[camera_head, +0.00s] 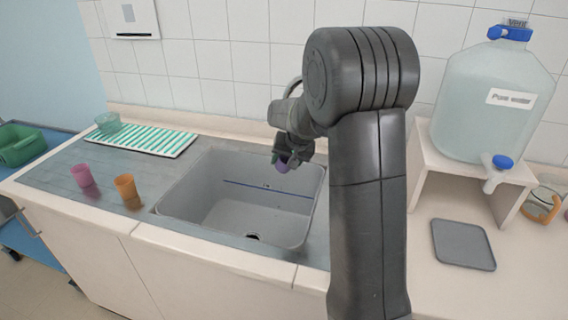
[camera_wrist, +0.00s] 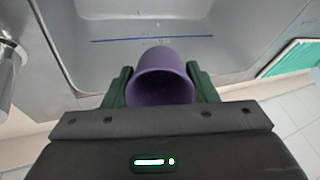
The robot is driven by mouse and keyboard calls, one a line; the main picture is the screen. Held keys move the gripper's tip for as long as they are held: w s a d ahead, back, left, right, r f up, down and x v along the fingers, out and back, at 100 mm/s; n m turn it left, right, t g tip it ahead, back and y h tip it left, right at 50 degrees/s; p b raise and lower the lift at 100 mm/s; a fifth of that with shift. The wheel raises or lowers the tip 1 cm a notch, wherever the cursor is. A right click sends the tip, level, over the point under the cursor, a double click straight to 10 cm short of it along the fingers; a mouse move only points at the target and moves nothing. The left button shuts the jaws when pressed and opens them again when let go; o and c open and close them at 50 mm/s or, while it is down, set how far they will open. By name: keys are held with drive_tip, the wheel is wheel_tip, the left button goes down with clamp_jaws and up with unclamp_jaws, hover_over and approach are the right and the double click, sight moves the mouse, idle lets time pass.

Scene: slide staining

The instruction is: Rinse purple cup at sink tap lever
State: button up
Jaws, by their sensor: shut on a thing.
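The purple cup (camera_wrist: 160,78) is held between the two green fingers of my gripper (camera_wrist: 160,90) in the wrist view, its open mouth facing the camera. In the head view the purple cup (camera_head: 281,166) is a small patch under my gripper (camera_head: 290,155), over the back right of the sink basin (camera_head: 205,205). The gripper is shut on it. A metal fitting, perhaps the tap (camera_wrist: 8,65), shows at the left edge of the wrist view. In the head view a pale curved piece, perhaps the tap (camera_head: 292,88), is partly hidden by my arm. The lever cannot be made out.
A pink cup (camera_head: 83,176) and an orange cup (camera_head: 127,188) stand on the drainboard left of the sink. A striped green mat (camera_head: 150,139) and a greenish bowl (camera_head: 107,123) lie behind. Right of my arm are a water jug (camera_head: 490,105) on a stand and a grey tray (camera_head: 462,245).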

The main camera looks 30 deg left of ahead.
drive_tip(key=shift+s, duration=0.15)
drive_tip(key=s+d+b, duration=0.2)
drive_tip(key=s+d, duration=0.1)
drive_tip(key=d, duration=0.4)
drive_tip(key=shift+d, duration=0.2)
idle(0.4)
idle(1.1)
drive_tip(key=s+d+r+p, duration=0.1)
drive_tip(key=s+d+r, duration=0.1)
drive_tip(key=d+r, duration=0.2)
drive_tip(key=shift+d, duration=0.3)
idle(0.3)
idle(0.7)
